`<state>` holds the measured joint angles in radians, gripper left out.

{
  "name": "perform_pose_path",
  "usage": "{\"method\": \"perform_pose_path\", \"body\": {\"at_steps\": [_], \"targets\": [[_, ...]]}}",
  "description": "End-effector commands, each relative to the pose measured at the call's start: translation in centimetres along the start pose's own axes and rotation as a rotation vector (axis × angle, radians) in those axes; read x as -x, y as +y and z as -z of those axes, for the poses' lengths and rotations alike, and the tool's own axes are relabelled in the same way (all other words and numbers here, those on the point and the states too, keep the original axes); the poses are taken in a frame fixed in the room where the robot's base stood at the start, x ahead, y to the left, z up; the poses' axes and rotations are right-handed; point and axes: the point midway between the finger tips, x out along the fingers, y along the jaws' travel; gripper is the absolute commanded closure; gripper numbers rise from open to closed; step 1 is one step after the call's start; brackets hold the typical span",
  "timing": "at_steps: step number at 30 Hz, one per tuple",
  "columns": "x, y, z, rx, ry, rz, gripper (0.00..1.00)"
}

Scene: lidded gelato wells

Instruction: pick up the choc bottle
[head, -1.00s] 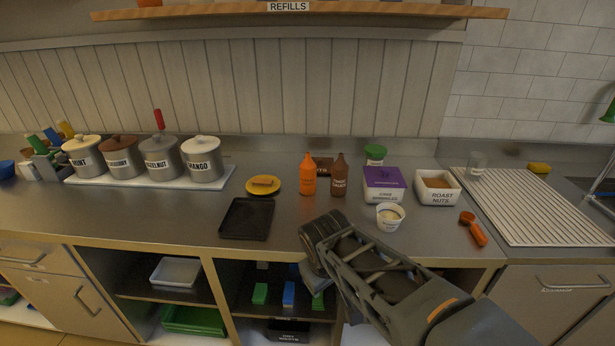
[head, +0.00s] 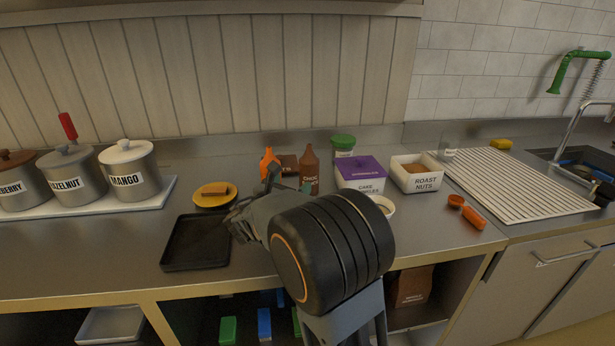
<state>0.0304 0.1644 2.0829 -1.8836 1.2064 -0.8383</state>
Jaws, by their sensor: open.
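The choc bottle (head: 309,170) is brown with a pointed cap and stands upright on the steel counter, right of an orange bottle (head: 267,162). Its lower part is partly hidden by my arm. My gripper (head: 288,184) is just in front of the two bottles, largely hidden behind my own wrist. What shows of it is open, with one finger in front of the orange bottle and a tip near the choc bottle's lower left. Whether it touches either bottle I cannot tell. Nothing is seen held.
A purple-lidded sprinkles tub (head: 361,173), a white cup (head: 383,205), a green-lidded jar (head: 343,144) and a roast nuts tub (head: 417,174) stand to the right. A yellow dish (head: 214,196) and black tray (head: 195,242) lie left. An orange scoop (head: 473,216) lies further right.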

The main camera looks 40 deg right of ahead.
Motion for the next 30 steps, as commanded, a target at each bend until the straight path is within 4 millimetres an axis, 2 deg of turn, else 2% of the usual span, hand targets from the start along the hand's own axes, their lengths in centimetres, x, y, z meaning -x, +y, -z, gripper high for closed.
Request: {"method": "perform_pose_path", "body": {"at_steps": [3,9,17,24,30], "targets": [[-2.2,0.1,0.0,0.001,-0.001,-0.001,0.06],[-4.8,0.2,0.0,-0.001,0.000,-0.006,0.06],[-6.4,0.2,0.0,-0.002,0.001,-0.004,0.06],[-9.8,0.0,0.0,-0.002,0.001,-0.001,0.06],[-11.4,0.1,0.0,-0.002,0.002,-0.002,0.06]]}}
